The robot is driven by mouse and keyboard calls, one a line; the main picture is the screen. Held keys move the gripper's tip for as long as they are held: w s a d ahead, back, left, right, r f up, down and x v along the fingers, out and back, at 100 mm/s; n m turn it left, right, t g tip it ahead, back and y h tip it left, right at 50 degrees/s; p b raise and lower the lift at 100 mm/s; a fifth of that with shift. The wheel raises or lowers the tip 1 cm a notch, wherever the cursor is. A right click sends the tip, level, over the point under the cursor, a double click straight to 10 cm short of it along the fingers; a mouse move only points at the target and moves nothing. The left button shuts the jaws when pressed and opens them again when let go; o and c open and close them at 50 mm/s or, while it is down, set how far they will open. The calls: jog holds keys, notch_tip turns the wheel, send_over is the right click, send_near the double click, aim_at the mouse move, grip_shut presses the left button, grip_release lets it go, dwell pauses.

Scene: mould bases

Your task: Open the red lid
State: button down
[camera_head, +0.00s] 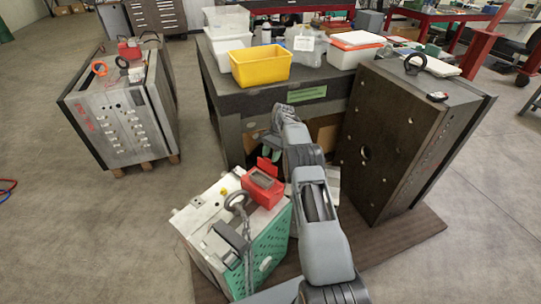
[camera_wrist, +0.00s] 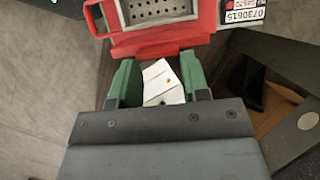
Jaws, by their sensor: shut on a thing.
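A red box (camera_head: 262,189) with a dark inset panel sits on top of the white and green mould base (camera_head: 215,215) in the head view. A red lid (camera_head: 268,165) stands raised at the box's far edge. My gripper (camera_head: 270,150) comes down to this lid from behind. In the wrist view, the green fingers of my gripper (camera_wrist: 159,62) stand apart, with their tips at the edge of a red part (camera_wrist: 160,43) with a grey perforated panel. They are shut on what appears to be the lid. The exact contact is partly hidden.
A shackle (camera_head: 238,203) and chain lie beside the box. A dark workbench (camera_head: 290,83) with a yellow bin (camera_head: 261,68) is behind. A large dark mould plate (camera_head: 385,140) stands close on the right. Open floor lies to the left.

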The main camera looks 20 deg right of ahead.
jog(key=shift+s+d+f, duration=0.15)
jog(key=shift+f, duration=0.25)
jog(key=c, duration=1.1)
grip_release()
jog(key=o, duration=0.3)
jog(key=shift+o, duration=1)
jog(key=shift+r, duration=0.15)
jog(key=s+a+r+b, duration=0.2)
jog(key=s+r+b, duration=0.1)
jog(key=s+r, duration=1)
jog(key=shift+s+a, duration=0.2)
jog(key=shift+s, duration=0.1)
